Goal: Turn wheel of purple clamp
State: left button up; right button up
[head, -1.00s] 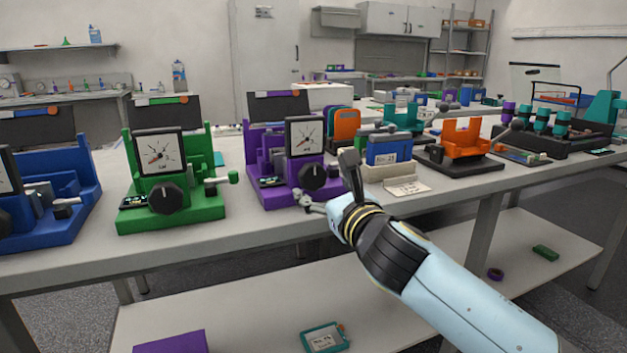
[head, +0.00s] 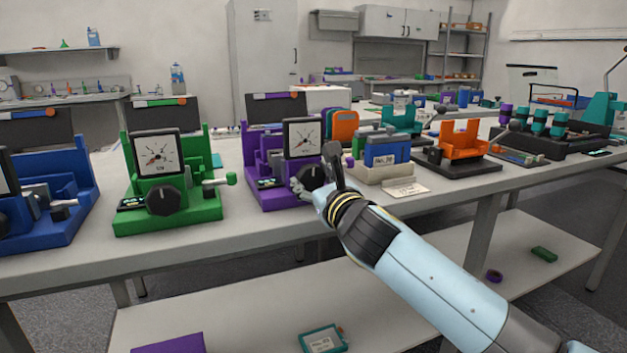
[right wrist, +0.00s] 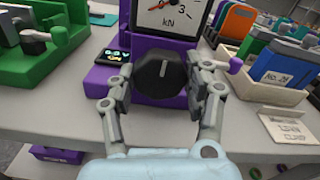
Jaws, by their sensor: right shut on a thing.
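The purple clamp (head: 268,187) stands on the bench, with a white kN gauge (head: 303,138) on its front. Its black wheel (head: 311,176) is below the gauge, partly hidden by my right gripper (head: 316,174) in the head view. In the right wrist view, the wheel (right wrist: 162,73) shows a pale mark pointing roughly up. My right gripper (right wrist: 163,88) is shut on the wheel, with one finger on its left side and one on its right. My left gripper is not in view.
A green clamp (head: 195,195) stands left of the purple one, and a blue clamp (head: 60,215) farther left. An orange holder (head: 461,143) stands beyond. The bench front strip is clear.

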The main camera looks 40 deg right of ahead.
jog(key=shift+c, duration=0.9)
jog(key=shift+m, duration=0.3)
